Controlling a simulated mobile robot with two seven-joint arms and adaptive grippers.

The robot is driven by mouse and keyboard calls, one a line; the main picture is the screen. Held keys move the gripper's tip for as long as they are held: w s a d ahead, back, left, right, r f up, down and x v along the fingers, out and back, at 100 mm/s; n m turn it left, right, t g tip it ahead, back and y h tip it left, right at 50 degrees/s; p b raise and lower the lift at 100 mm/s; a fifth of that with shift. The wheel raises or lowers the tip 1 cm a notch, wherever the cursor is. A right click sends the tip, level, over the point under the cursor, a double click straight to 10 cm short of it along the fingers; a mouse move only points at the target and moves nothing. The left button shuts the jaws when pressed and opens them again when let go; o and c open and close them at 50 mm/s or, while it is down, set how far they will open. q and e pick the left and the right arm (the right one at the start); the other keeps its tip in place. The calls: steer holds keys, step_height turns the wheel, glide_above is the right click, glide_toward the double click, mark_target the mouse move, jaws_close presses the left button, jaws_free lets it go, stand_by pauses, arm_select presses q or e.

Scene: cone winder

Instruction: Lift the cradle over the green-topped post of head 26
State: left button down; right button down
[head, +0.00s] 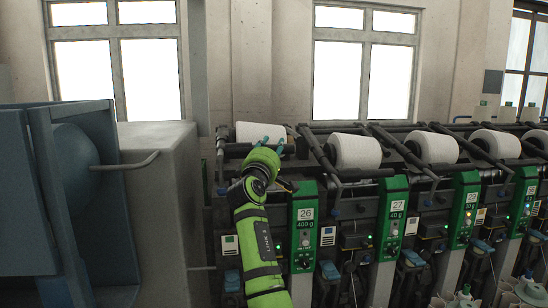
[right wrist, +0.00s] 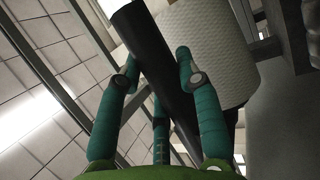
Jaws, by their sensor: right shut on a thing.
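Head 26 has a green panel (head: 304,225) marked 26 and 400 g. Its white yarn cone (head: 246,130) lies at the top, partly behind my right gripper (head: 268,142). My green right arm reaches up in front of head 26. In the right wrist view, the teal fingers of my right gripper (right wrist: 158,68) are closed around a black bar of the cradle (right wrist: 156,70). The white cone (right wrist: 215,50) sits right behind that bar. I cannot tell the cradle's height in the head view. My left gripper is not in view.
Head 27 (head: 394,215) stands to the right with its own cone (head: 356,151) and dark cradle arms close by. More heads continue right. A grey cabinet (head: 165,200) with a bar handle stands left. Windows line the back wall.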

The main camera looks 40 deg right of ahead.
steer(key=shift+f, duration=0.3)
steer(key=c, duration=0.8)
jaws_free()
steer(key=shift+f, duration=0.1)
steer(key=shift+c, duration=0.2)
steer(key=shift+w, duration=0.15)
steer(key=v, duration=1.2)
steer(key=shift+a, duration=0.1)
